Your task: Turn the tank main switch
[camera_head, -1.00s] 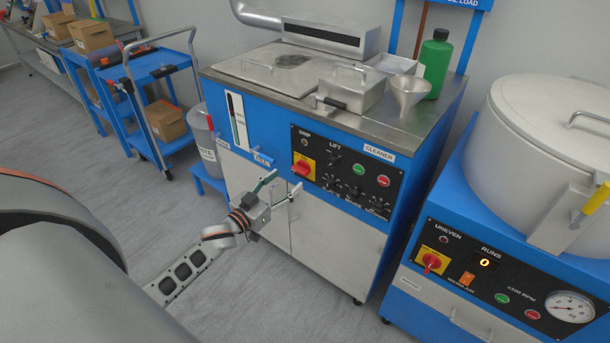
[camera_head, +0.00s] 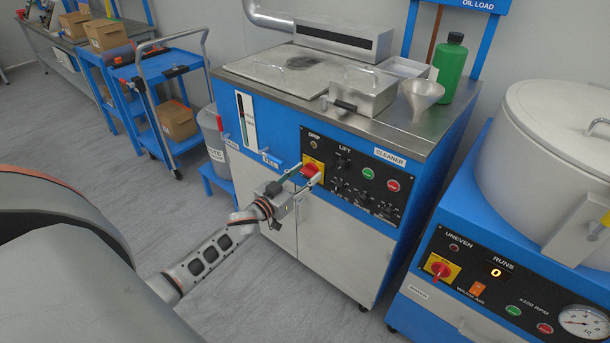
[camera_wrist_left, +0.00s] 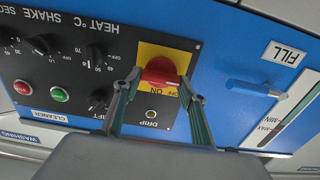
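The tank main switch is a red rotary knob (camera_head: 311,170) on a yellow plate (camera_wrist_left: 150,52), at the left end of the cleaner's black control panel (camera_head: 352,185). My left gripper (camera_head: 301,178) is right in front of it. In the left wrist view, which shows the panel upside down, the red knob (camera_wrist_left: 160,72) lies between my two open fingertips (camera_wrist_left: 158,80). A small gap seems to remain beside the knob; contact cannot be told. The ON and OFF marks show below the knob there. My right gripper is in neither view.
A blue lever (camera_wrist_left: 250,88) under the FILL label is beside the switch. Temperature knobs and green and red buttons share the panel. A similar red switch (camera_head: 440,268) is on the drum machine at right. A trolley (camera_head: 165,75) stands at left.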

